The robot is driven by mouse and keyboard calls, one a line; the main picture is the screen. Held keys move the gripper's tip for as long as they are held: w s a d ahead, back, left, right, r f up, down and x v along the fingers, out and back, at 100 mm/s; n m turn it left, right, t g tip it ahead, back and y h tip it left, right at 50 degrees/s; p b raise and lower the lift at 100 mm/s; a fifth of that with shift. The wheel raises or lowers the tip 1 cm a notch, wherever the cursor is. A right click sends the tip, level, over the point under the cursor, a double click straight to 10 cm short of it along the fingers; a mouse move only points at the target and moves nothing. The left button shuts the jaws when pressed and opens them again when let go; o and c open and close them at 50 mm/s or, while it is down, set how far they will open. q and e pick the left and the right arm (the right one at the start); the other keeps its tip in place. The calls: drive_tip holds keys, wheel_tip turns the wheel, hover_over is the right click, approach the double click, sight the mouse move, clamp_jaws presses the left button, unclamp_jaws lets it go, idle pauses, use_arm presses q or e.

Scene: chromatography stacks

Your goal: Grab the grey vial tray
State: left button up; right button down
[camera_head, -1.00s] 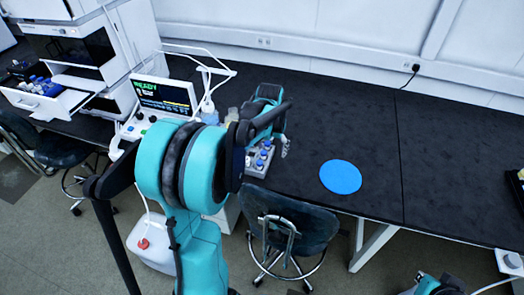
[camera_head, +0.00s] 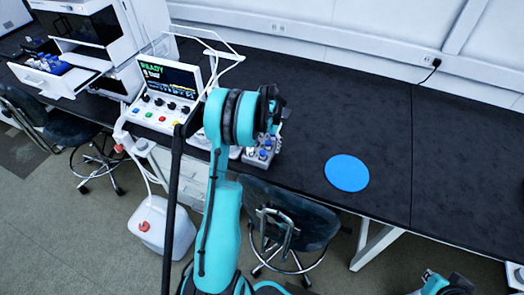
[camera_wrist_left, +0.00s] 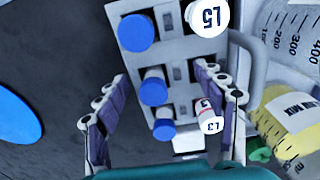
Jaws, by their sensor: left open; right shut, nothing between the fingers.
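The grey vial tray (camera_head: 262,166) stands on the black bench in the head view, partly hidden behind my left arm. In the left wrist view the tray (camera_wrist_left: 180,92) holds several blue-capped vials (camera_wrist_left: 153,90) and white-capped ones marked L5 (camera_wrist_left: 207,17) and L3 (camera_wrist_left: 210,125). My left gripper (camera_wrist_left: 176,90) is open, one finger on each side of the tray's near part. I cannot tell whether the fingers touch it. In the head view the left fingers are hidden by the arm. The right fingers do not show.
A yellow-filled bottle (camera_wrist_left: 290,115) and a graduated vessel (camera_wrist_left: 290,30) stand close right of the tray in the wrist view. The control box with a screen (camera_head: 165,95) is left of it in the head view. A blue disc (camera_head: 346,173) lies right; bench around it is clear.

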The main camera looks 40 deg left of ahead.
use_arm(q)
drive_tip(key=shift+f, duration=0.8)
drive_tip(key=shift+r, duration=0.1)
drive_tip(key=shift+c, duration=0.6)
drive_tip(key=c, duration=1.1)
